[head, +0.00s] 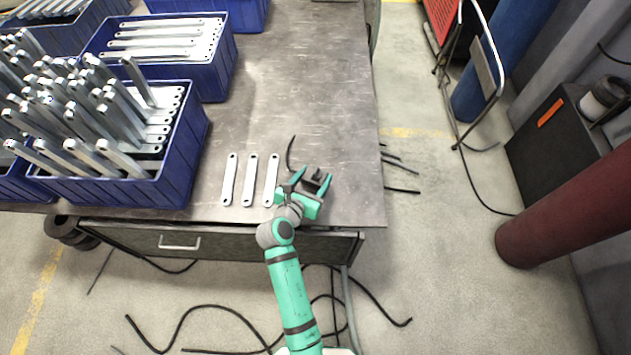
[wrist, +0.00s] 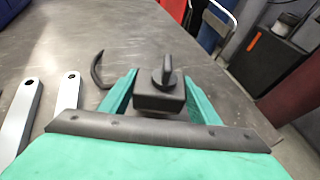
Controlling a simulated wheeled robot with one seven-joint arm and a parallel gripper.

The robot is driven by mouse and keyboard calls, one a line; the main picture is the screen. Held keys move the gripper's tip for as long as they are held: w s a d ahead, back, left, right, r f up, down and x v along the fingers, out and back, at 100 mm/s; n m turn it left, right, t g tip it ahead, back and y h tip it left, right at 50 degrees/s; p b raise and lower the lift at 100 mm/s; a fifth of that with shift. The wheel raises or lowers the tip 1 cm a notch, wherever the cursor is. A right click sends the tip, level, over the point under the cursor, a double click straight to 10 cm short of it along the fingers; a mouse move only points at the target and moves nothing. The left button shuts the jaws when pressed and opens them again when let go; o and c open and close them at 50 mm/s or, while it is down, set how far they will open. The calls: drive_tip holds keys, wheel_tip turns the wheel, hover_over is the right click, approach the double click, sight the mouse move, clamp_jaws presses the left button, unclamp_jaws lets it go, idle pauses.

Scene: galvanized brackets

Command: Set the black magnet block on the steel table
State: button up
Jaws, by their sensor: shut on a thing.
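The black magnet block (wrist: 160,100) is a dark block with a rounded lug on top, seen between the teal fingers in the wrist view. My gripper (head: 312,183) is shut on it near the table's front right corner. In the head view the black magnet block (head: 315,175) is small and partly hidden by the gripper. The steel table (head: 290,75) is a worn grey sheet top under the gripper. I cannot tell whether the block's underside touches the table.
Several pale flat brackets (head: 250,180) lie left of my gripper. A thin black curved piece (wrist: 97,70) lies close by on the left. A blue crate (head: 190,150) full of brackets stands further left. The table is clear behind the gripper; its right edge is close.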

sight(315, 183)
drive_tip(key=shift+w+d+f, duration=0.1)
drive_tip(key=shift+d+f, duration=0.05)
drive_tip(key=shift+f, duration=1.5)
drive_tip(key=shift+f, duration=0.15)
drive_tip(key=o, duration=1.6)
drive_tip(key=v, duration=1.2)
